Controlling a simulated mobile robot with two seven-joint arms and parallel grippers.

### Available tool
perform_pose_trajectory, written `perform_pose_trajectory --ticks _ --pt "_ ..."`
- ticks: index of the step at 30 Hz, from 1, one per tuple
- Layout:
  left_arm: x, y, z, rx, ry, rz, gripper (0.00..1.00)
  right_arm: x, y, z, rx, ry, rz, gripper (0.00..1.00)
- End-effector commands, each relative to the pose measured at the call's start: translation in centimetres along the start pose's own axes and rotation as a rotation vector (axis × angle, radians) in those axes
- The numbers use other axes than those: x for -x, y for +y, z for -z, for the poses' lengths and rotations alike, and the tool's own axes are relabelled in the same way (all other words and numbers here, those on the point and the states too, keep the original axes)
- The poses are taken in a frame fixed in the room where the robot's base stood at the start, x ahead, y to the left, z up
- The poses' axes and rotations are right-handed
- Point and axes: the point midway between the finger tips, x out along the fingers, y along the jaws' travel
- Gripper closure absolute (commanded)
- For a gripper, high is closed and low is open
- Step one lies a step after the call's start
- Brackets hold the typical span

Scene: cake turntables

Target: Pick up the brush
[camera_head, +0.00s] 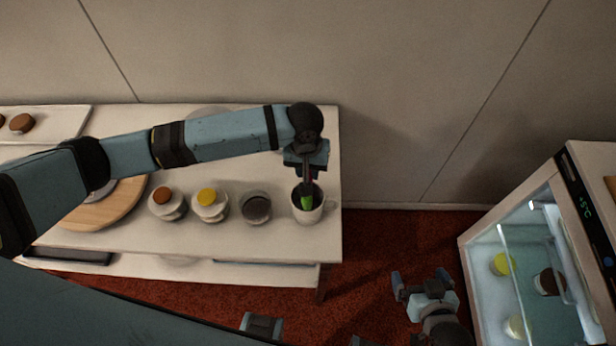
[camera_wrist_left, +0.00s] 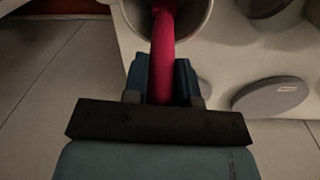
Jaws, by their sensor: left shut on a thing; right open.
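The brush has a pink-red handle (camera_wrist_left: 162,45) in the left wrist view, running between my left fingers into a white cup. In the head view a green part (camera_head: 306,202), which looks like part of the brush, shows inside the white mug (camera_head: 310,213). My left gripper (camera_head: 307,182) points down over the mug and is shut on the brush handle; its fingers (camera_wrist_left: 162,80) lie on both sides of it. The brush's lower end is hidden in the mug. My right gripper (camera_head: 420,284) is open and empty, off the table at lower right.
A dark-filled cup (camera_head: 256,208), a yellow-topped jar (camera_head: 210,205) and a brown-topped jar (camera_head: 167,203) stand left of the mug on the white table (camera_head: 240,240). A wooden turntable (camera_head: 90,213) is further left. A glass-fronted cabinet (camera_head: 480,240) stands at right, beyond red carpet (camera_head: 400,240).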

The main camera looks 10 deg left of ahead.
Motion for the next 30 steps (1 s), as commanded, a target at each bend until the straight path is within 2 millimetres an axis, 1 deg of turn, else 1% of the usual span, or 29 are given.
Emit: perform_pose_trajectory --ticks 5,8,11,17,21,24,27,30 --pt "0.6 0.1 0.0 0.0 0.001 -0.002 0.98 0.0 0.0 0.0 0.0 0.0 -0.001 0.0" --pt "1.6 0.1 0.1 0.001 0.001 -0.002 0.98 0.0 0.1 0.0 0.0 0.0 -0.001 0.0" --pt "3.1 0.2 0.0 0.0 0.003 -0.002 0.98 -0.1 0.1 0.0 0.0 0.001 -0.001 0.0" --pt "7.6 0.5 0.1 -0.002 0.004 -0.003 0.98 -0.1 0.1 -0.1 0.0 0.003 -0.001 0.0" --pt "11.4 0.7 0.1 -0.001 0.005 -0.003 0.98 -0.2 0.1 -0.1 0.0 0.004 -0.001 0.0" --pt "13.9 0.8 0.1 -0.001 0.004 -0.002 0.98 -0.2 0.1 -0.2 0.0 0.004 -0.001 0.0" --pt "16.0 0.9 0.1 0.0 0.003 -0.003 0.98 -0.2 0.1 -0.2 0.0 0.004 -0.001 0.0" --pt "17.7 1.1 0.0 -0.002 0.002 -0.002 0.98 -0.2 0.1 -0.2 0.0 0.003 -0.001 0.0"
